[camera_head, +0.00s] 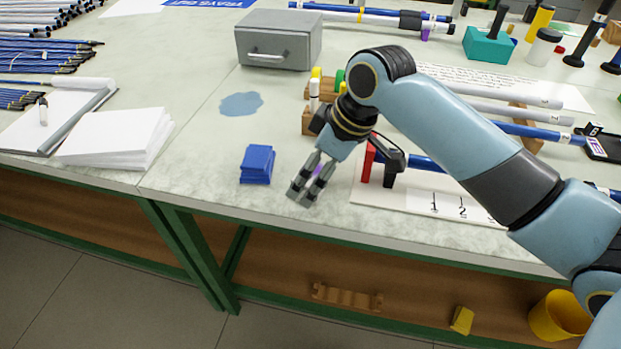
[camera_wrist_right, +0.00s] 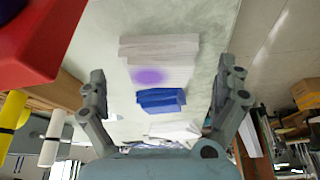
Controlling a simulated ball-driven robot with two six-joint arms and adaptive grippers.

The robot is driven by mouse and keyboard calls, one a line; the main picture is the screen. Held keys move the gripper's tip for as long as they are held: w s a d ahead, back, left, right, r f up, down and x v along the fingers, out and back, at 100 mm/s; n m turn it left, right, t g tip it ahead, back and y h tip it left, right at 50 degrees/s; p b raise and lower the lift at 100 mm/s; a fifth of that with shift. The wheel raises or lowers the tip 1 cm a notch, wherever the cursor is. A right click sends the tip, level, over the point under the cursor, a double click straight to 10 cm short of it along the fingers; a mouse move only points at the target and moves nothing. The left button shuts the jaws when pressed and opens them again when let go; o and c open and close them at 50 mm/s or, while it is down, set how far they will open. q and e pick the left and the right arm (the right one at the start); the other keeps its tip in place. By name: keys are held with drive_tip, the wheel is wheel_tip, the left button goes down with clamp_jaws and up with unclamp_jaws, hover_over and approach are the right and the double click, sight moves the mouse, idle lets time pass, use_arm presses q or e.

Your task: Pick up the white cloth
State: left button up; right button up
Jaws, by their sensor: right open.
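A pale, whitish folded cloth (camera_wrist_right: 150,52) with a purple spot lies on the bench in the right wrist view, between and beyond my fingers. In the head view I cannot make it out clearly; a small purple patch shows between my fingers. My right gripper (camera_head: 303,193) points down over the bench near its front edge; it also shows in the wrist view (camera_wrist_right: 162,70), open with nothing between its fingers. A blue folded stack (camera_head: 257,165) lies just left of it, and a blue stack shows in the wrist view (camera_wrist_right: 161,99). My left gripper is not in view.
A board with red and black posts (camera_head: 369,160) stands close right of my gripper. A wooden holder with markers (camera_head: 313,97) is behind it. A grey box (camera_head: 278,40) and a flat blue patch (camera_head: 241,104) are further back.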

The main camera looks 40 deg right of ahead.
drive_tip(key=shift+x, duration=0.85)
drive_tip(key=c, duration=1.1)
drive_tip(key=shift+r, duration=0.1)
drive_tip(key=shift+c, duration=0.2)
